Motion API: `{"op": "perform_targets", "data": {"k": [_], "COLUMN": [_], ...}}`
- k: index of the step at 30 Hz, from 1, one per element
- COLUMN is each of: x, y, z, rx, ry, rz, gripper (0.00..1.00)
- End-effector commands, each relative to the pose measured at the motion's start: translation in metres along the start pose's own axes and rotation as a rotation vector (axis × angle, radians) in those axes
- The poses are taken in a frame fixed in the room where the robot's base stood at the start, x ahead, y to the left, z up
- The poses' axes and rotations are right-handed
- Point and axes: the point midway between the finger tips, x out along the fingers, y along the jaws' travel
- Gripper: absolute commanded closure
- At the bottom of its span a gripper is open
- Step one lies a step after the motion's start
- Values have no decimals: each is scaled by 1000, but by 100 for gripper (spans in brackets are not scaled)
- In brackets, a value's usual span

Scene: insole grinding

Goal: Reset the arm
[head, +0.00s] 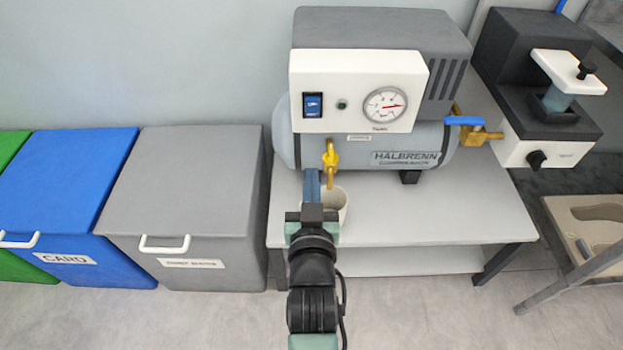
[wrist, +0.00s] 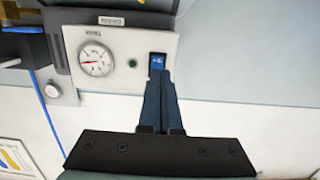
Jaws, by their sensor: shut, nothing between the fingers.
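My gripper (head: 313,187) is shut and empty. In the head view my arm reaches away from me, and the blue fingers are just below the compressor's tank, beside the yellow valve. In the wrist view the shut fingers (wrist: 162,90) point toward the compressor's white panel (wrist: 128,48), their tips just below the blue rocker switch (wrist: 157,64) in the picture. I cannot tell whether they touch it. The compressor (head: 370,90) stands on a grey table, with its switch (head: 312,105) and gauge (head: 385,105) in plain view.
A white cup (head: 340,200) stands right behind my gripper on the table (head: 440,225). Grey (head: 190,190) and blue (head: 70,185) bins stand to the left. A dark grinding machine (head: 530,80) and a tray (head: 590,225) are at the right. The floor in front is clear.

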Motion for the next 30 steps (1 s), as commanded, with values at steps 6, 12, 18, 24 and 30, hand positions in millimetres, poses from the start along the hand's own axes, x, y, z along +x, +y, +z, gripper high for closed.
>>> {"op": "perform_targets", "data": {"k": [6,12,18,24,30], "x": [-4,-4,-3,3,-8], "y": [0,0,0,-2,-3], "z": [1,1,1,-52,-196], "rx": [0,0,0,4,12], "ry": [1,0,0,84,317], "rz": [0,0,0,-1,0], "gripper": [100,100,100,100,100]}}
